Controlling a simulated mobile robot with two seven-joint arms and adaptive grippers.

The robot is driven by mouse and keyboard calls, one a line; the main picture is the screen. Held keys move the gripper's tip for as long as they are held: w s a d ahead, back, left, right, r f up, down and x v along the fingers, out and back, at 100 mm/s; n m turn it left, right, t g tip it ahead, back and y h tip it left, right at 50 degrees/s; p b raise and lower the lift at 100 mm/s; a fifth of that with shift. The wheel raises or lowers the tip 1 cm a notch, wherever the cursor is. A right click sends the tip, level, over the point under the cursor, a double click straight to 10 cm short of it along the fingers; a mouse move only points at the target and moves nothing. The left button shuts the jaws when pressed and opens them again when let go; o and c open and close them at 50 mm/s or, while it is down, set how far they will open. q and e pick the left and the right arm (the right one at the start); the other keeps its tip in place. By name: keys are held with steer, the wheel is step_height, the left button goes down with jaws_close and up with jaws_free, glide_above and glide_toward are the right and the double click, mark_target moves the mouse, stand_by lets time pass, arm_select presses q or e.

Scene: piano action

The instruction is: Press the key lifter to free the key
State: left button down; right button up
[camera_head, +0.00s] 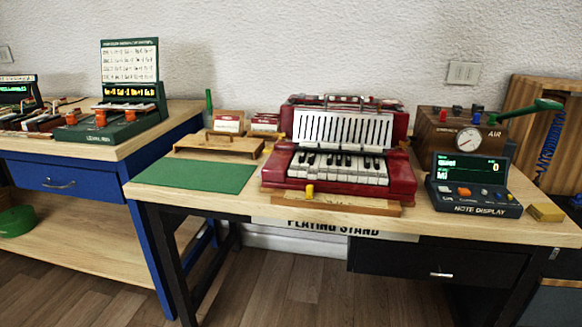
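A red accordion-like instrument (408,184) with a small piano keyboard (338,166) stands on the wooden table in the middle of the view. A white slotted panel (343,129) rises behind the keys. A small yellow upright piece (309,191) stands at the keyboard's front left, above a thin wooden strip (350,206); I cannot tell whether it is the key lifter. The keys are too small to tell whether one is stuck down. Neither of my grippers is in view.
A green mat (196,175) and a small wooden stand (220,144) lie to the left. On the right are a note display (474,187), a brown air box (440,127) with a gauge and green lever (530,110), and a yellow block (546,212). A blue bench (165,205) stands at left.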

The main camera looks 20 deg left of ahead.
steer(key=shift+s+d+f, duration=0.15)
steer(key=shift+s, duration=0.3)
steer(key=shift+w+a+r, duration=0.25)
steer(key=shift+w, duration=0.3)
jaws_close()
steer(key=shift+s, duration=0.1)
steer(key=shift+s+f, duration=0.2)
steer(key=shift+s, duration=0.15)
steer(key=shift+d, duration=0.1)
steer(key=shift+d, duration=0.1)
